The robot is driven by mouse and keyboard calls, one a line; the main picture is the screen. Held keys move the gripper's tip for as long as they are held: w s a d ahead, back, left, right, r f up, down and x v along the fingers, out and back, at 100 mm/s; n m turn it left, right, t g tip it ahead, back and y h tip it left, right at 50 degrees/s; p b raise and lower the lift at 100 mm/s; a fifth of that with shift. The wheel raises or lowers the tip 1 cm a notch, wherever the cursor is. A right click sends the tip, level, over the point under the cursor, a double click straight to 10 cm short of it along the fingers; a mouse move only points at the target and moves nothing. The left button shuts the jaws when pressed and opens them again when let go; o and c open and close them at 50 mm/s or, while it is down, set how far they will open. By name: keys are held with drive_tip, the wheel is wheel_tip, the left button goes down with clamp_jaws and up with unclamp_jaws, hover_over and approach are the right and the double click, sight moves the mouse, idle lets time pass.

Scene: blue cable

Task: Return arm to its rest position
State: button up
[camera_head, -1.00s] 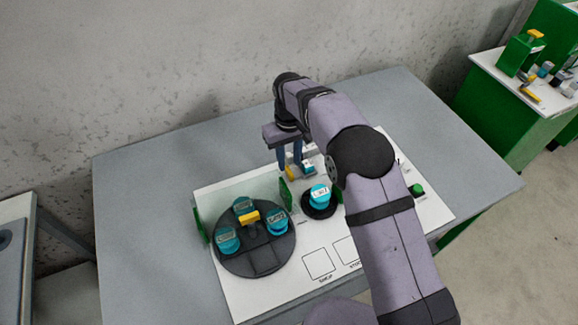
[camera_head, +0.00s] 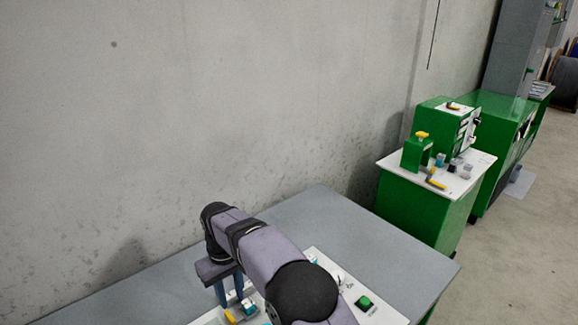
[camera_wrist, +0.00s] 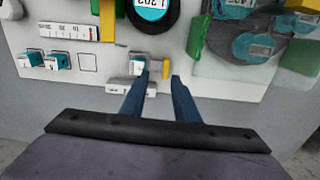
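My arm is bent and partly hides the board. No blue cable can be made out.
A round teal part (camera_wrist: 152,8) sits in a black holder ahead. Two teal pieces (camera_wrist: 47,60) lie at left. A green button (camera_head: 364,302) is on the board. A green cabinet (camera_head: 420,208) stands at right.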

drive_tip(key=s+d+r+m, duration=0.2)
drive_tip(key=d, duration=0.8)
drive_tip(key=s+d+r+m, duration=0.1)
drive_tip(key=d+r+m, duration=0.1)
drive_tip(key=d, duration=0.8)
drive_tip(key=s+d+f+m, duration=0.2)
drive_tip(key=s+d+m, duration=0.2)
drive_tip(key=s+d, duration=1)
drive_tip(key=s, duration=0.4)
drive_tip(key=shift+d+m+p, duration=0.2)
drive_tip(key=shift+m+p, duration=0.1)
drive_tip(key=shift+p, duration=0.1)
